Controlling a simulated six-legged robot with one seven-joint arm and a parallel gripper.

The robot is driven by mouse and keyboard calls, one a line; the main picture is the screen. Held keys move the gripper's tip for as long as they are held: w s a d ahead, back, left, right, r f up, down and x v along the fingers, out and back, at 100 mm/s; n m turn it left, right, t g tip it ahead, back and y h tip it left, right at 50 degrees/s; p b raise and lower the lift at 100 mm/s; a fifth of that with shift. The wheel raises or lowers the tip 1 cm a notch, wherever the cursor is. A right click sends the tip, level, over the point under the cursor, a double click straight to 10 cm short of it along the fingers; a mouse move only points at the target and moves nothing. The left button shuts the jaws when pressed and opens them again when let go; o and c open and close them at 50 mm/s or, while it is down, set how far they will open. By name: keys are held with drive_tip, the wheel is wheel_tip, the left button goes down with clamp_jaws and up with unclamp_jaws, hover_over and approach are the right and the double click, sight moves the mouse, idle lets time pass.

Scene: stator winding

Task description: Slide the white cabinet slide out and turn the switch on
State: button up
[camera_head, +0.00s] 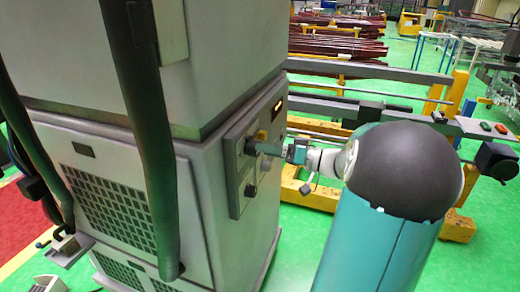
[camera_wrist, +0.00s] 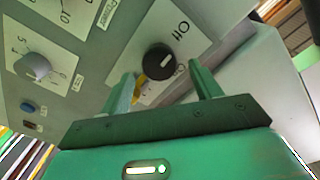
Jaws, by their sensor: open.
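The white cabinet (camera_head: 215,50) fills the left half of the head view, with a grey control panel (camera_head: 236,196) on its side. My gripper (camera_head: 262,147) is at the upper part of this panel. In the wrist view my gripper (camera_wrist: 163,83) is open, its two green fingers pointing at the panel. A black round switch (camera_wrist: 158,60) with a pale pointer mark sits on a white label, in line with the gap between the fingertips. Whether the fingers touch it I cannot tell. A yellow piece shows beside the left finger. I cannot make out a separate slide.
Thick dark pipes (camera_head: 145,130) run down the cabinet's front. A yellow-framed rail structure (camera_head: 455,95) stands behind my arm. Green floor (camera_head: 300,240) lies open beside the cabinet.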

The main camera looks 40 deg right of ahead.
sight(253, 146)
drive_tip(key=shift+x, duration=1.5)
drive_tip(key=c, duration=1)
drive_tip(key=shift+o, duration=0.2)
